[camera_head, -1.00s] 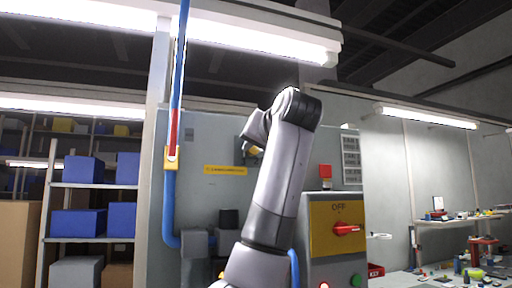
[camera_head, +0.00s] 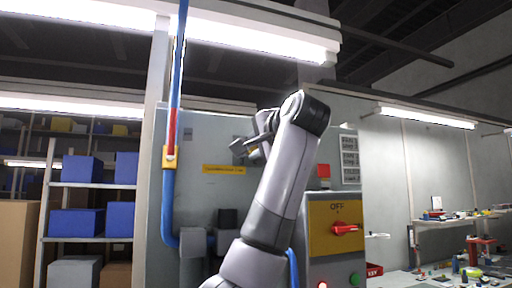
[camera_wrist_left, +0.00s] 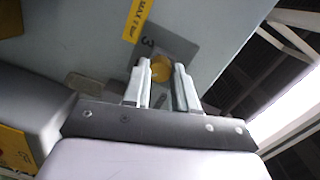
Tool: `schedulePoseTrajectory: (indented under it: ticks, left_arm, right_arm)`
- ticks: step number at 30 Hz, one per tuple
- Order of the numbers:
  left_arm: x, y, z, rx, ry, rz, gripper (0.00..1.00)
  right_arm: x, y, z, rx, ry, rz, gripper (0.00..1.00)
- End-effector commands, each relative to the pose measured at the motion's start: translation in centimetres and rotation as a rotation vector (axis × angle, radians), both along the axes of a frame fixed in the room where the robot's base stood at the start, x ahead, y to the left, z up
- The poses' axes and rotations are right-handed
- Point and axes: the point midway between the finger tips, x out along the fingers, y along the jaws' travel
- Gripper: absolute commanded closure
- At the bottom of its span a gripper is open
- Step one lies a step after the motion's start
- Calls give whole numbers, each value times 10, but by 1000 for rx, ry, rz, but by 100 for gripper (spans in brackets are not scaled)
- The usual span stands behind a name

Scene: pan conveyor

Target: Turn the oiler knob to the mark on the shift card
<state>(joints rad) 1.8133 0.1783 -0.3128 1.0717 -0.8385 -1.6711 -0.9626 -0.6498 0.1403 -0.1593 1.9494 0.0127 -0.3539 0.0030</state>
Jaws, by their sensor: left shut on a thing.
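The oiler knob (camera_wrist_left: 161,68) is a round yellow piece in the left wrist view, on a grey panel. My left gripper (camera_head: 245,151) is shut on it, one pale finger on each side. A dark numeral 3 shows on the plate beside the knob; the rest of the scale is hidden or out of view. In the head view the gripper is turned at a slant in front of the grey cabinet, and the knob is hard to make out. A white card (camera_head: 349,158) with rows of print hangs at right; its marks are too small to read. My right gripper is not in view.
A blue pipe (camera_head: 170,205) runs up the cabinet's left side. A yellow OFF switch box (camera_head: 322,240) with a red handle is right of my arm. Shelves with blue bins stand at left.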

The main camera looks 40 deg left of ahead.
Motion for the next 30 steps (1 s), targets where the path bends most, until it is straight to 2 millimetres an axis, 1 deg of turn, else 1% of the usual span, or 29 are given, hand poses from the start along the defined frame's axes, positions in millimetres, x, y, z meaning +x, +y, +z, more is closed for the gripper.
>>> schedulePoseTrajectory:
  ticks: [3, 10, 25, 26, 27, 28, 30]
  left_arm:
    - [1, -1, 0, 27, 54, -3, 100]
    - [1, -1, -1, 58, 113, -3, 100]
    - [1, -1, -1, 66, 128, -4, 100]
    - [1, -1, -1, 66, 127, -4, 70]
    - [1, -1, -1, 66, 127, -4, 57]
    - [1, -1, -1, 66, 127, -3, 48]
    - [1, -1, -1, 66, 127, -3, 48]
  right_arm:
    - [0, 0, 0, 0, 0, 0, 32]
    - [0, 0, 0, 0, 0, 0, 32]
    - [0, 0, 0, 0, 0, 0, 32]
    - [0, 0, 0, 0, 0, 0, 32]
    - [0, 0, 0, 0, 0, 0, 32]
    - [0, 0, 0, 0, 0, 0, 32]
    - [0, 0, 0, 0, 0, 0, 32]
